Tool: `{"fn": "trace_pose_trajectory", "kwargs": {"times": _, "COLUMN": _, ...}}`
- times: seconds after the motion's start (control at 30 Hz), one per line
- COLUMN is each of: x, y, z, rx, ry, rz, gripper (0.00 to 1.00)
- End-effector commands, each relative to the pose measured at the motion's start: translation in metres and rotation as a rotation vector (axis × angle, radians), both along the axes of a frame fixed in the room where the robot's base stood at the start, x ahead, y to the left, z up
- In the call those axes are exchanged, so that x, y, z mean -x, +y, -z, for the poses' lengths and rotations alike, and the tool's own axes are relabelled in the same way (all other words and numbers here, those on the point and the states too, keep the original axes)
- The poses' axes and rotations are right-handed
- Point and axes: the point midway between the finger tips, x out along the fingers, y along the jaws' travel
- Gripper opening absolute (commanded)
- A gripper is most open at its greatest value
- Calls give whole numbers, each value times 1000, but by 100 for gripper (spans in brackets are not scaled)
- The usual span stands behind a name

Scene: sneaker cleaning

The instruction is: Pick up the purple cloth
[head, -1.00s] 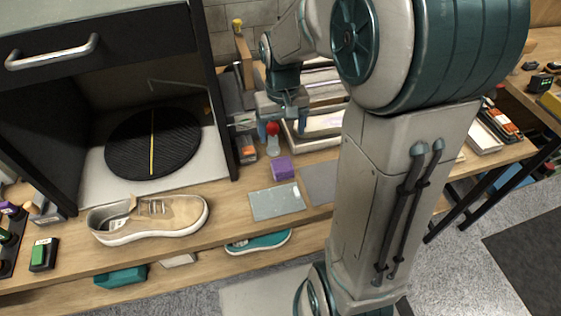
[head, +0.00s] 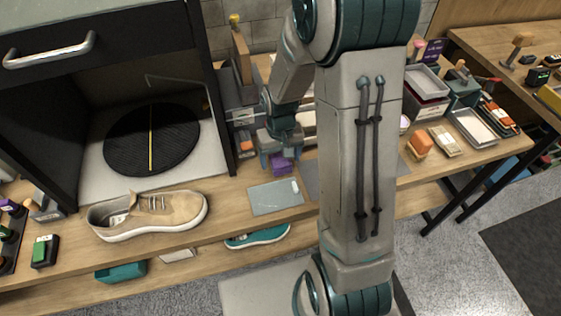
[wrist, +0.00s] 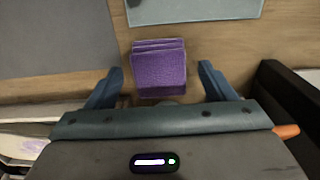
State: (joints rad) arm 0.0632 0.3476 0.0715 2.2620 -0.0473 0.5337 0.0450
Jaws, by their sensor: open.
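The purple cloth (head: 281,165) is a small folded block on the wooden bench, behind the pale glass-like plate (head: 276,197). In the wrist view the purple cloth (wrist: 159,68) shows its stacked folds and lies between and just beyond the fingertips. My gripper (head: 276,160) is directly over the cloth in the head view, and its fingers partly cover it. In the wrist view my gripper (wrist: 160,78) is open, with one blue finger on each side of the cloth and a gap on both sides. Whether the fingers reach down to the bench I cannot tell.
A beige sneaker (head: 150,215) stands on the bench at left, in front of an open dark cabinet with a round black turntable (head: 151,139). A grey mat (wrist: 50,35) lies beside the cloth. A teal shoe (head: 257,237) is on the lower shelf.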

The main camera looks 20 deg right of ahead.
Motion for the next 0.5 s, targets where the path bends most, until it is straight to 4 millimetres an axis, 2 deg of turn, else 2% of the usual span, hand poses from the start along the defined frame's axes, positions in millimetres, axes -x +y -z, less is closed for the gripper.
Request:
{"fn": "trace_pose_trajectory", "kwargs": {"times": 0.2, "x": 0, "y": 0, "z": 1, "rx": 0, "ry": -1, "rz": 0, "gripper": 76}}
{"fn": "trace_pose_trajectory", "kwargs": {"times": 0.23, "x": 0, "y": 0, "z": 1, "rx": 0, "ry": -1, "rz": 0, "gripper": 74}}
{"fn": "trace_pose_trajectory", "kwargs": {"times": 0.4, "x": 0, "y": 0, "z": 1, "rx": 0, "ry": -1, "rz": 0, "gripper": 29}}
{"fn": "trace_pose_trajectory", "kwargs": {"times": 0.5, "x": 0, "y": 0, "z": 1, "rx": 0, "ry": -1, "rz": 0, "gripper": 28}}
